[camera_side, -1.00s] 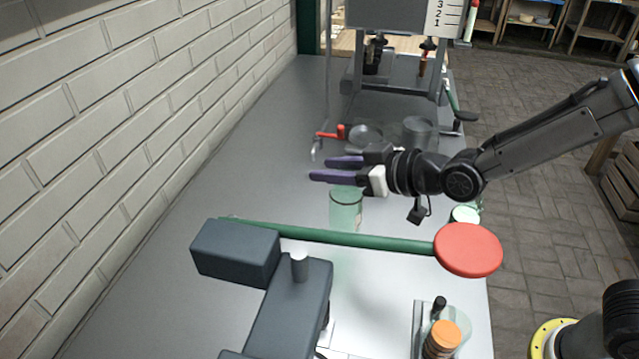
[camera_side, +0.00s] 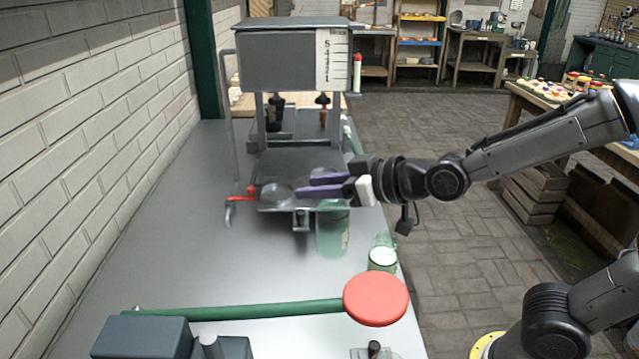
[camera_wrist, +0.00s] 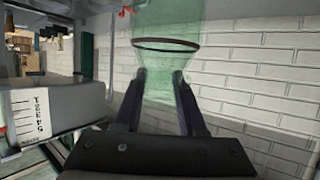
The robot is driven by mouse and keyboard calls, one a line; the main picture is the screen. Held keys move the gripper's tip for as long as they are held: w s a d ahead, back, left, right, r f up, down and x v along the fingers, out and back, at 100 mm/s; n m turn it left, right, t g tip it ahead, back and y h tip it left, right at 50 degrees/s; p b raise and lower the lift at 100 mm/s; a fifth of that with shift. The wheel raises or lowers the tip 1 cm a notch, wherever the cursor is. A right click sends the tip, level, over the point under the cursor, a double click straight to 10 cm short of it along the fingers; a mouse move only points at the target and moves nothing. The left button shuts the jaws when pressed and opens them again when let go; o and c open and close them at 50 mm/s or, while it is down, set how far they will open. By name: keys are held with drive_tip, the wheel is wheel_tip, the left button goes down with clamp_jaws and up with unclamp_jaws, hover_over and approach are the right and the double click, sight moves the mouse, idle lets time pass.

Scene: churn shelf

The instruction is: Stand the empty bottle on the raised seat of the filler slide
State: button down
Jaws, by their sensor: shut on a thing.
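The empty bottle (camera_side: 333,235) is clear green glass, seen in the side view hanging upright just below the purple fingers of my gripper (camera_side: 325,186). In the wrist view the bottle (camera_wrist: 165,22) is between the fingertips (camera_wrist: 160,82), with a dark ring around it. My gripper is shut on it at the neck end. The filler (camera_side: 292,62) is a grey box on a stand at the far end of the bench, with a numbered scale. Its slide area (camera_side: 300,212), left of the bottle, is partly hidden by the fingers; I cannot make out the raised seat clearly.
A red handle (camera_side: 240,193) sits left of the slide area. A small green jar with a white top (camera_side: 383,259) stands near the bench's right edge. A green lever (camera_side: 240,310) with a red disc (camera_side: 376,299) crosses the foreground. A brick wall bounds the left; the middle bench is clear.

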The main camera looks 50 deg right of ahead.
drive_tip(key=w+d+m+h, duration=0.2)
drive_tip(key=w+d, duration=0.2)
drive_tip(key=d, duration=0.4)
drive_tip(key=w+d+r, duration=0.1)
drive_tip(key=d+r, duration=0.8)
drive_tip(key=r, duration=0.4)
drive_tip(key=w+d+f, duration=0.2)
drive_tip(key=w+f, duration=1)
drive_tip(key=w, duration=0.1)
drive_tip(key=shift+w+d+f+h, duration=0.15)
drive_tip(key=shift+w+f+h, duration=0.15)
drive_tip(key=shift+w+f, duration=0.1)
drive_tip(key=shift+f, duration=0.15)
drive_tip(key=shift+c, duration=2.4)
unclamp_jaws()
